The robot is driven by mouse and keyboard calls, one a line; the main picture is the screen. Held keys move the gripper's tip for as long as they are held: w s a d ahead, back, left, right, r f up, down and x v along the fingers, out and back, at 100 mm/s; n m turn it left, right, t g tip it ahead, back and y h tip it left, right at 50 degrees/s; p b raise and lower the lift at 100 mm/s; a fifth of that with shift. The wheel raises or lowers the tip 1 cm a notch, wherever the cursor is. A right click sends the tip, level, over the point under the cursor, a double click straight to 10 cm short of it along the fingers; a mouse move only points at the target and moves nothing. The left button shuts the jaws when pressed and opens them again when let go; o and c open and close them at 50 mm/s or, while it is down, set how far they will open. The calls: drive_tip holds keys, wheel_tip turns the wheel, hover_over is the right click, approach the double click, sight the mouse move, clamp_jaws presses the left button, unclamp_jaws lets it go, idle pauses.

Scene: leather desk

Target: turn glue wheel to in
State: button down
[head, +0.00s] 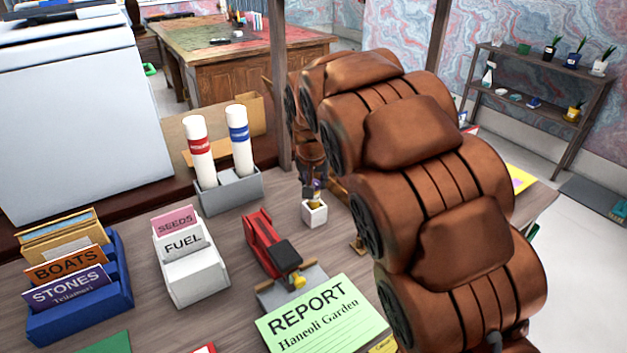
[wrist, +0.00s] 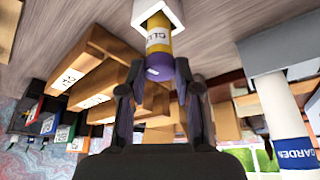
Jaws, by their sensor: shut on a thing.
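The glue stick (wrist: 158,42) is yellow with a white band reading partly "GLU". It stands in a small white square holder (head: 315,213), whose opening also shows in the wrist view (wrist: 168,10). The purple glue wheel (wrist: 159,68) is at the free end of the stick, nearest my gripper. My gripper (wrist: 160,72) is shut on the glue wheel, with a dark finger on each side. In the head view my gripper (head: 314,187) comes down onto the stick from above and hides much of it. Which way the wheel is turned cannot be told.
A red stapler-like tool (head: 266,248) stands left of the holder, and a grey stand (head: 230,192) with two white tubes is behind it. A green report sheet (head: 315,315) lies in front. A white card box (head: 190,275) and blue file rack (head: 80,312) stand further left.

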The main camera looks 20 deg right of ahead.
idle(0.8)
drive_tip(key=c, duration=0.8)
unclamp_jaws()
drive_tip(key=v, duration=1.2)
drive_tip(key=shift+o, duration=0.2)
